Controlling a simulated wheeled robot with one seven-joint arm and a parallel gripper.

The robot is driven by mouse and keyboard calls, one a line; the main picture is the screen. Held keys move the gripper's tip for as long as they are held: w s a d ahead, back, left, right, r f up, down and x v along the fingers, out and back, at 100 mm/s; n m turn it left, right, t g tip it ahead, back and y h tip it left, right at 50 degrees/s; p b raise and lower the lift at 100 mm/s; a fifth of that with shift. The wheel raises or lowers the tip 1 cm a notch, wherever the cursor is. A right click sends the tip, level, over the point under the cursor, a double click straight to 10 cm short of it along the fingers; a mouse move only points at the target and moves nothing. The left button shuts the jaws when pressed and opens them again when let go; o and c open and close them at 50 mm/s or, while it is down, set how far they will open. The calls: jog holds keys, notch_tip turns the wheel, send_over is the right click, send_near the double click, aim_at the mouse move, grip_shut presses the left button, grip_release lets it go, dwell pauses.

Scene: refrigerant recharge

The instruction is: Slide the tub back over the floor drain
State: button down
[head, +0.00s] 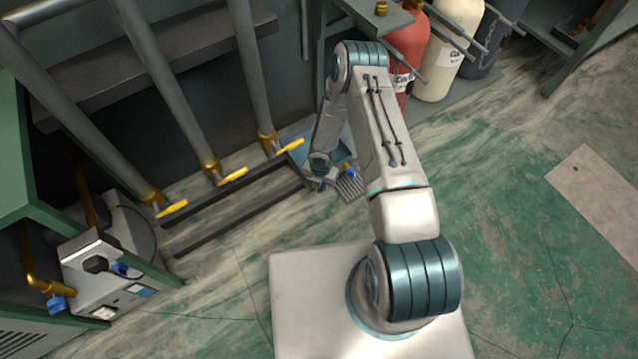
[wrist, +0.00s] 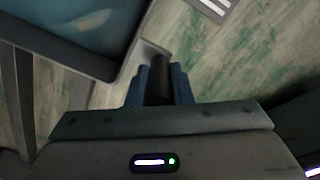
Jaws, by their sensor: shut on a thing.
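The tub (wrist: 75,30), with a dark grey rim and a shiny blue-grey inside, fills the upper left of the wrist view. In the head view the tub (head: 297,133) shows as a blue patch by the wall, partly hidden behind my arm. My gripper (wrist: 160,88) is shut on a dark upright handle (wrist: 162,70) beside the tub's corner, where a grey bracket seems to join them. The slatted floor drain (head: 351,187) lies on the floor just right of my gripper in the head view. A slatted corner of the drain (wrist: 214,7) shows at the wrist view's top edge, apart from the tub.
Dark floor rails (head: 240,215) lie left of my gripper, near pipes with yellow valve handles (head: 232,177). A red cylinder (head: 408,50) and a cream cylinder (head: 450,50) stand at the back. A white machine (head: 105,270) stands at left.

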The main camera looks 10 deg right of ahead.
jog(key=c, duration=1.6)
grip_release()
jog(key=shift+w+d, duration=0.2)
jog(key=shift+d, duration=0.3)
jog(key=shift+o, duration=0.2)
jog(key=shift+a, duration=0.1)
jog(key=shift+s+a, duration=0.1)
jog(key=shift+a, duration=0.1)
notch_tip(320, 180, up, 14)
jog(key=p, duration=0.5)
jog(key=shift+f, duration=0.1)
jog(key=d+r+m+t+h+p, duration=0.1)
jog(key=d+r+m+p, duration=0.3)
jog(key=r, duration=1.1)
jog(key=d+r+m+h+p, duration=0.15)
jog(key=r+m+p, duration=0.35)
jog(key=r, duration=0.9)
jog(key=d+r+m+t+h+p, duration=0.1)
jog(key=d+r+m+p, duration=0.3)
jog(key=r, duration=1.1)
jog(key=s+a+r+m+y+p, duration=0.1)
jog(key=s+r+m+p, duration=0.6)
jog(key=r, duration=0.8)
jog(key=s+a+r+m+y+p, duration=0.2)
jog(key=s+r+m+p, duration=0.6)
jog(key=s+r, duration=0.5)
notch_tip(320, 180, up, 3)
jog(key=shift+m+t, duration=0.4)
jog(key=shift+m, duration=0.6)
